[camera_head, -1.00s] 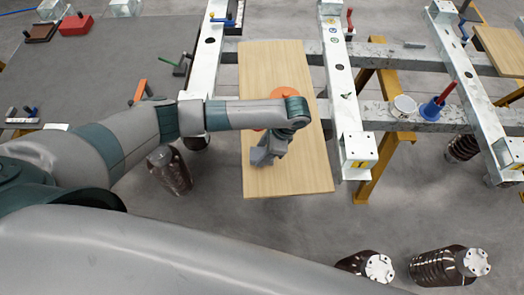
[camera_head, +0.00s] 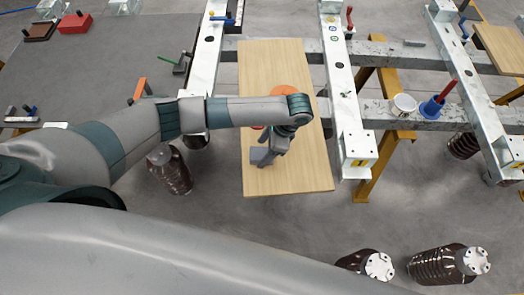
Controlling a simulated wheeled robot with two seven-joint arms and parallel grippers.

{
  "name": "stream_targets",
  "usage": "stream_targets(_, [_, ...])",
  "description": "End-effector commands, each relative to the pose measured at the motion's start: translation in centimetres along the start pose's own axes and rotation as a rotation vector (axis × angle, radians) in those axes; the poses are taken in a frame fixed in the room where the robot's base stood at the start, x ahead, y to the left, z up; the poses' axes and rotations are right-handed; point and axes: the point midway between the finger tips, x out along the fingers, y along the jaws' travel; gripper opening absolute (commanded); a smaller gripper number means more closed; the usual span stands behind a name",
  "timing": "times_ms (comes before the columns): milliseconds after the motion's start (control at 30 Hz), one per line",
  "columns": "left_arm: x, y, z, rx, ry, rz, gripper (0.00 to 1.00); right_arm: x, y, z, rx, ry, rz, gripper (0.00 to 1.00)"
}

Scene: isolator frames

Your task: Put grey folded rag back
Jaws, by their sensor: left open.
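A wooden board (camera_head: 290,180) lies across the metal frame in the middle. A small grey piece (camera_head: 257,154), which looks like the grey folded rag, lies on the lower left part of the board. My left gripper (camera_head: 268,160) points down at the board just right of the rag, open. The arm and wrist above hide part of the board, and I cannot tell whether a finger touches the rag. An orange round thing (camera_head: 285,91) on the board is partly covered by my left wrist. My right gripper is not in view.
White metal beams (camera_head: 347,120) flank the board. A white cup (camera_head: 404,104) and a blue funnel-like holder (camera_head: 431,108) stand on the crossbar to the right. A grey table (camera_head: 110,70) with a red box (camera_head: 75,23) is at the left.

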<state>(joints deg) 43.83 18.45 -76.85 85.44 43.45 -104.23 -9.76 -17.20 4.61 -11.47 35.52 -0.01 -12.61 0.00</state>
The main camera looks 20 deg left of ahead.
Motion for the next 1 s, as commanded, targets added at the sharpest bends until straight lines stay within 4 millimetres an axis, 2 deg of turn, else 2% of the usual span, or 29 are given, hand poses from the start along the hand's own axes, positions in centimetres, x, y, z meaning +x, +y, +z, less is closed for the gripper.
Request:
stream_targets(333, [-5.6, 0.0, -0.3, 0.003, 0.005, -0.002, 0.63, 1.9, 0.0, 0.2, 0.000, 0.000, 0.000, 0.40])
stream_targets(500, [-8.7, -0.1, 0.0, 0.001, 0.002, -0.003, 0.63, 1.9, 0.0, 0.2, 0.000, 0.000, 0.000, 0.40])
stream_targets(700, [-10.2, 0.0, 0.0, 0.000, 0.001, 0.000, 0.63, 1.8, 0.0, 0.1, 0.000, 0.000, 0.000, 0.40])
stream_targets(1000, [-10.5, 0.0, 0.0, 0.000, 0.000, 0.001, 0.63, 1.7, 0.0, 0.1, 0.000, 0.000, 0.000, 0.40])
